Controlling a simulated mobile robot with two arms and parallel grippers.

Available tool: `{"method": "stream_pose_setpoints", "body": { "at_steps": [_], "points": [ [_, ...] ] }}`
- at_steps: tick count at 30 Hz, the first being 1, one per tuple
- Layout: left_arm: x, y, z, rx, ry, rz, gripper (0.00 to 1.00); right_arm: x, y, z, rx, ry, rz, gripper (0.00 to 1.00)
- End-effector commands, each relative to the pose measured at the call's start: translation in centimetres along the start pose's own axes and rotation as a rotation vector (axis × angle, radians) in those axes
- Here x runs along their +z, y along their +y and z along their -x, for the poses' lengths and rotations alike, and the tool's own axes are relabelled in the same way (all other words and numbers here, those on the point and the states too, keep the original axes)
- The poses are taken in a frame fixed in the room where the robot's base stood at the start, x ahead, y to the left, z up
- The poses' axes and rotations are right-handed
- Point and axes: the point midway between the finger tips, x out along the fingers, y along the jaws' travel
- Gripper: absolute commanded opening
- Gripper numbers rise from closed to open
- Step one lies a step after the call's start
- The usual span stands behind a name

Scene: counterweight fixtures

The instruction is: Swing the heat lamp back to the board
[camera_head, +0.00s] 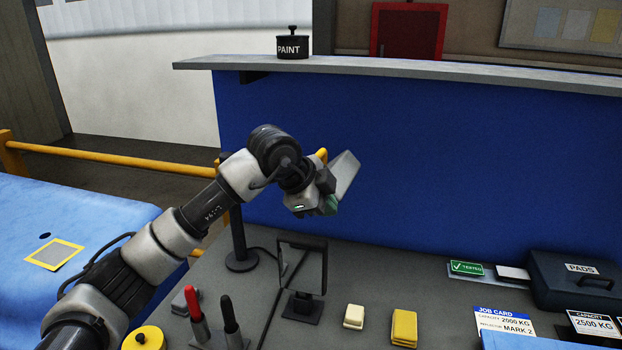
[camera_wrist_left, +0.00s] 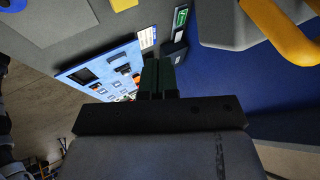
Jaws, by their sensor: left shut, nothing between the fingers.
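The heat lamp stands on a round black base (camera_head: 241,259) with a dark post. Its upper part is largely hidden behind my left arm. A grey head (camera_head: 345,172) and yellow handle (camera_head: 322,155) show beyond my wrist; in the left wrist view the grey head (camera_wrist_left: 228,24) and handle (camera_wrist_left: 290,38) fill the upper right. My left gripper (camera_head: 331,205) is shut and empty, beside the lamp head, its dark green fingers together (camera_wrist_left: 158,76). An upright black-framed panel (camera_head: 303,262) stands below it; I cannot tell if this is the board. My right gripper is not in view.
A blue wall with a grey ledge (camera_head: 420,70) rises behind the bench. Red and black upright tools (camera_head: 195,305) stand at front left. Cream (camera_head: 354,316) and yellow blocks (camera_head: 404,327) lie front centre. A PADS case (camera_head: 575,280) sits right.

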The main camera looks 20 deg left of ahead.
Motion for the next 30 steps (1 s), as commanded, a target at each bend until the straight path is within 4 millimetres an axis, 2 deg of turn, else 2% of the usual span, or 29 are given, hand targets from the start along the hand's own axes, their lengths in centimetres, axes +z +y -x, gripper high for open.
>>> {"method": "stream_pose_setpoints", "body": {
  "at_steps": [1,3,9,25,30],
  "points": [
    [-0.1,-0.1,-0.8,0.005,-0.001,0.001,0.0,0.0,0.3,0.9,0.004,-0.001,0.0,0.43],
    [-0.3,-1.2,-1.1,0.0,0.0,0.003,0.0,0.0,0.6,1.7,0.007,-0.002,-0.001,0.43],
    [-0.1,-3.0,-2.3,0.0,-0.001,0.002,0.0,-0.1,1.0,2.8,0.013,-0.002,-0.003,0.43],
    [0.0,-3.6,-2.9,-0.002,-0.001,0.001,0.0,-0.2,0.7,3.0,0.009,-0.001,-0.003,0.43],
    [-0.5,-5.0,-3.9,-0.021,-0.019,0.038,0.0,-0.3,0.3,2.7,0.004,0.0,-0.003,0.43]
  ]
}}
